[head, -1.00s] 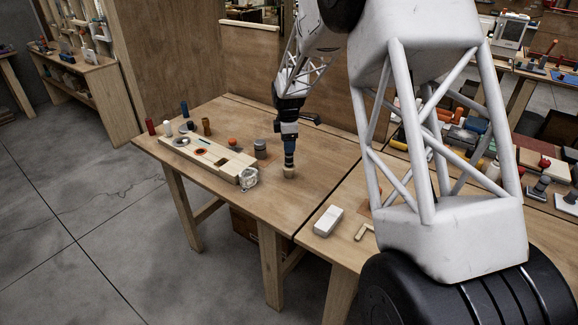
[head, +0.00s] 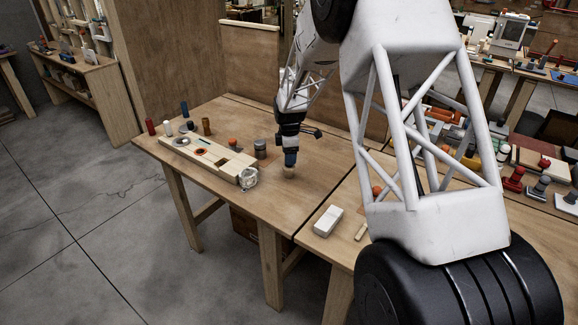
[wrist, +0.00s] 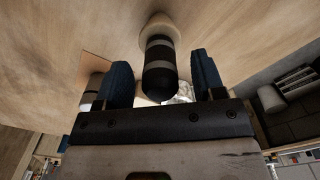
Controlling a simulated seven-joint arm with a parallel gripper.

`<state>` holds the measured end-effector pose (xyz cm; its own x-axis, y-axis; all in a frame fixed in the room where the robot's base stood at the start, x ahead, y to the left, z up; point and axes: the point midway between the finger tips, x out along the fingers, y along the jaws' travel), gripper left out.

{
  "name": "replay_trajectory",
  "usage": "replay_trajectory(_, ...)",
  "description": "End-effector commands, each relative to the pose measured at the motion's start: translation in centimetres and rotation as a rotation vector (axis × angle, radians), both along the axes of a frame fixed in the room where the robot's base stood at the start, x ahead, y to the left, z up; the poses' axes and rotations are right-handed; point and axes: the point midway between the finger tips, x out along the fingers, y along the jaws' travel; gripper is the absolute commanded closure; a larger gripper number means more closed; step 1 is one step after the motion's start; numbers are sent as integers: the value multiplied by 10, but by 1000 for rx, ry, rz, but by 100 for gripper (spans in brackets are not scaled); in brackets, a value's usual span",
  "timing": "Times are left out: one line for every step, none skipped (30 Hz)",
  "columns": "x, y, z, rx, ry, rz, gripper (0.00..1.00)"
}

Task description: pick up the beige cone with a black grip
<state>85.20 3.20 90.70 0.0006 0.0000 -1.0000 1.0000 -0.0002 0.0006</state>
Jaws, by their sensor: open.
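The beige cone (head: 288,172) stands on the wooden workbench, under my gripper in the head view. In the wrist view, its beige base (wrist: 158,24) shows at the top and its black grip (wrist: 160,72), with grey bands, points toward my gripper. My gripper (wrist: 163,75) is open, its blue fingers apart on either side of the black grip. Gaps show between the grip and both fingers. In the head view, my gripper (head: 290,158) comes down from above and hides most of the grip.
A long light wooden block (head: 205,152) with inset pieces lies to the left. A clear object (head: 248,178) and a grey cylinder (head: 260,148) stand near the cone. A white box (head: 328,220) lies to the right. The bench between cone and front edge is clear.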

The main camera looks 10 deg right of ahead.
Motion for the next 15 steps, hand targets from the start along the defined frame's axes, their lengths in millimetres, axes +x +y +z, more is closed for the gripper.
replay_trajectory(0, 0, -6, 0, 2, 0, 37)
replay_trajectory(0, 0, -9, 0, 2, 0, 37)
replay_trajectory(0, 0, -12, 0, 2, 0, 37)
replay_trajectory(0, 0, -14, 0, 2, 0, 37)
replay_trajectory(0, 0, -16, 0, 1, 0, 37)
replay_trajectory(0, 0, -17, 0, 1, 0, 37)
replay_trajectory(0, 0, -18, 0, 0, 0, 37)
replay_trajectory(0, 0, -18, 0, 0, 0, 37)
replay_trajectory(0, 0, -18, 0, 0, 0, 37)
replay_trajectory(0, 0, -18, 0, 0, 0, 37)
replay_trajectory(0, 0, -18, 0, 0, 0, 37)
replay_trajectory(0, 0, -18, 0, 0, 0, 37)
replay_trajectory(0, 0, -18, 0, 0, 0, 37)
replay_trajectory(0, 0, -18, 0, 0, 0, 37)
replay_trajectory(0, 0, -18, 0, 0, 0, 37)
